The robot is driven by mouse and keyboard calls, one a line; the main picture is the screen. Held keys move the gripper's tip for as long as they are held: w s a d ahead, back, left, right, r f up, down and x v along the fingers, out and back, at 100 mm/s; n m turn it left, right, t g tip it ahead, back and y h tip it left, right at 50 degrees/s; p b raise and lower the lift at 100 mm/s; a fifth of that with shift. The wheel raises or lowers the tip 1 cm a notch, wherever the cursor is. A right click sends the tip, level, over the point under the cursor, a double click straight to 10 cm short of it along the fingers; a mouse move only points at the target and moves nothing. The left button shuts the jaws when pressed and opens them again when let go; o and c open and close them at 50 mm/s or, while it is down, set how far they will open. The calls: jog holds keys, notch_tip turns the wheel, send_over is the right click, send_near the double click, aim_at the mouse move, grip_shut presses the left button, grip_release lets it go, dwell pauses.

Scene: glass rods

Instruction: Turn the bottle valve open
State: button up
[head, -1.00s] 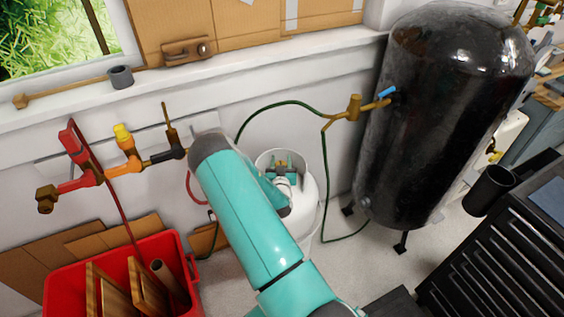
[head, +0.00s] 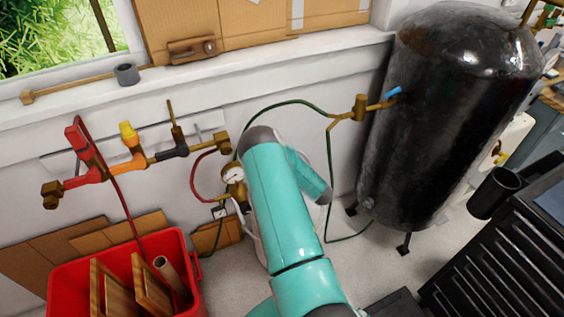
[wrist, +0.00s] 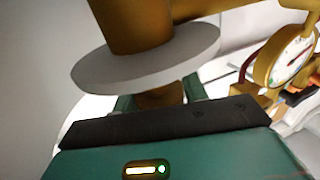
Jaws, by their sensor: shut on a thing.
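In the wrist view my gripper (wrist: 160,100) has its two teal fingers on either side of a brass valve piece (wrist: 160,93), shut on it. Just beyond it are a wide pale grey disc (wrist: 150,65) and a thick brass body (wrist: 132,25). The disc partly covers the fingertips and the held piece. In the head view my teal arm hides the gripper, the valve and most of the white bottle. How far the valve is turned cannot be told.
A round gauge (head: 233,173) is close left of my arm, also at right in the wrist view (wrist: 292,60). A wall pipe with coloured valves (head: 130,155), a red bin (head: 75,278), a black tank (head: 430,130) and a green hose (head: 330,175) surround the spot.

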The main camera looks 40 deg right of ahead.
jog(key=shift+r+y, duration=0.1)
jog(key=shift+y, duration=0.2)
jog(key=o, duration=1)
jog(key=shift+c, duration=0.2)
jog(key=shift+s, duration=0.1)
jog(key=s, duration=1.3)
jog(key=shift+s+d, duration=0.3)
jog(key=shift+d, duration=0.05)
